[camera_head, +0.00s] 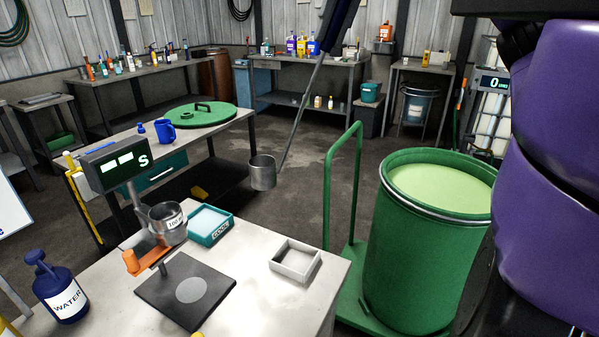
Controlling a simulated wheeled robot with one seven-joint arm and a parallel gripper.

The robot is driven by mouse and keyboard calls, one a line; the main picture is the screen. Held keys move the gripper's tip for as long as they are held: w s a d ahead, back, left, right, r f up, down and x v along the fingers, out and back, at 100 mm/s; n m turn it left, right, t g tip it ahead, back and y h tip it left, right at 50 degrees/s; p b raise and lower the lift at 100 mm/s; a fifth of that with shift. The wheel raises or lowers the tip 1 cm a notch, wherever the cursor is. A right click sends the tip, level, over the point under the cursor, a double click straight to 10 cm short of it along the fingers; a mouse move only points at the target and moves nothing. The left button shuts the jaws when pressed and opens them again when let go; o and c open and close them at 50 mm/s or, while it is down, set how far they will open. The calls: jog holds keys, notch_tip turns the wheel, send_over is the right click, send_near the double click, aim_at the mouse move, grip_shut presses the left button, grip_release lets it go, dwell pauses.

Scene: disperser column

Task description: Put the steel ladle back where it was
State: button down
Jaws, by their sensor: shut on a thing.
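The steel ladle (263,174) hangs in the air with its cup low and its long handle slanting up to the right. My gripper (325,48) is at the top of the picture, shut on the upper end of that handle; its fingertips are hard to make out. The ladle's cup appears between the near bench and the green drum (430,250), above the floor in the picture. The drum stands open, nearly full of pale green liquid (440,185). A shallow grey tray (276,266) lies empty on the near bench (262,307).
A steel cup labelled "1 of" (168,221) sits in an orange-handled holder on the near bench, beside a teal tray (221,236), a scale plate (186,291) and a blue WATER bottle (62,292). A green trolley handle (328,190) rises beside the drum. A green lid (200,115) lies on another bench.

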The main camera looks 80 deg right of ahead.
notch_tip(320, 180, down, 20)
jog(key=b, duration=0.2)
dwell(0.4)
jog(key=shift+f+b, duration=0.3)
jog(key=shift+f, duration=0.15)
jog(key=c, duration=1.3)
grip_release()
jog(key=shift+r, duration=0.1)
jog(key=p+v, duration=0.1)
jog(key=v, duration=1.1)
jog(key=shift+r, duration=0.4)
